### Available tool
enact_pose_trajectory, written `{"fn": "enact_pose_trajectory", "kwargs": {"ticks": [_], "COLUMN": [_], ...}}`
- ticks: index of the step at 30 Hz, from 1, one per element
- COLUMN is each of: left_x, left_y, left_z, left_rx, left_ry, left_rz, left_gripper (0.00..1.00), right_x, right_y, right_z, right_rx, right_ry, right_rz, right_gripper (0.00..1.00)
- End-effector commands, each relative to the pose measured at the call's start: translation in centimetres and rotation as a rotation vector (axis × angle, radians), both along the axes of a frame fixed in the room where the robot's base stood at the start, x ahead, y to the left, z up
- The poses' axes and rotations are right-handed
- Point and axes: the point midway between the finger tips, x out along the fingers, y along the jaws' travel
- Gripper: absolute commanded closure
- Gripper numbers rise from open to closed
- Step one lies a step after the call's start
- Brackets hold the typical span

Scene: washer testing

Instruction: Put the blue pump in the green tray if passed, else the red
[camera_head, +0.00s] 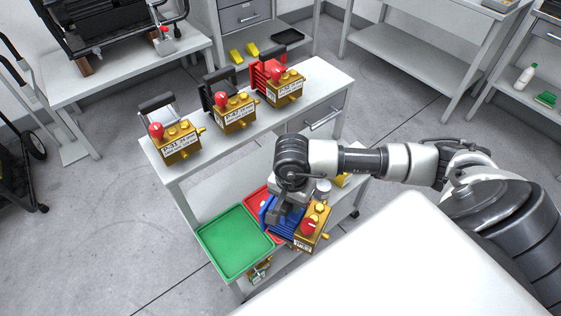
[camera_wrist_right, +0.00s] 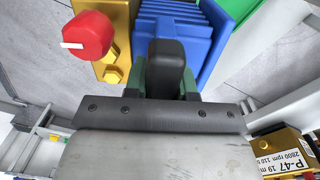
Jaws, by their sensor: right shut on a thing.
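The blue pump (camera_head: 284,219) has a blue ribbed motor, a gold body and a red knob. My right gripper (camera_head: 288,207) is shut on its blue part, which also shows in the right wrist view (camera_wrist_right: 203,40). The pump is at the front of the cart, just right of the green tray (camera_head: 222,268). It overlaps the red tray (camera_head: 257,199) in the head view and hides much of it; I cannot tell its height above it. The green tray looks empty. My left gripper is not in view.
Three other gold pumps (camera_head: 182,141) with grey, black and red motors stand on the cart's upper top (camera_head: 325,78). Part of another gold pump (camera_head: 259,271) shows below the green tray. A white surface (camera_head: 400,265) fills the lower right.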

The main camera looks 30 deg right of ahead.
Motion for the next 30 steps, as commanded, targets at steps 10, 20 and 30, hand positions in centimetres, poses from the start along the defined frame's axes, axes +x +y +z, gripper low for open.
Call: {"fn": "enact_pose_trajectory", "kwargs": {"ticks": [10,20,30], "left_x": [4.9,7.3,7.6], "left_y": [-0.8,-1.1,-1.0], "left_z": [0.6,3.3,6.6], "left_rx": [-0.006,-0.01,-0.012], "left_ry": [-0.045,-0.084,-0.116], "left_rz": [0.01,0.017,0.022], "left_gripper": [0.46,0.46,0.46], "right_x": [1.8,2.8,3.5], "right_y": [-3.4,-6.4,-8.8], "right_z": [-4.3,-7.3,-9.4], "right_rx": [-0.01,-0.011,-0.002], "right_ry": [-0.017,-0.028,-0.033], "right_rz": [-0.652,-1.262,-1.785], "right_gripper": [1.0,1.0,1.0]}}
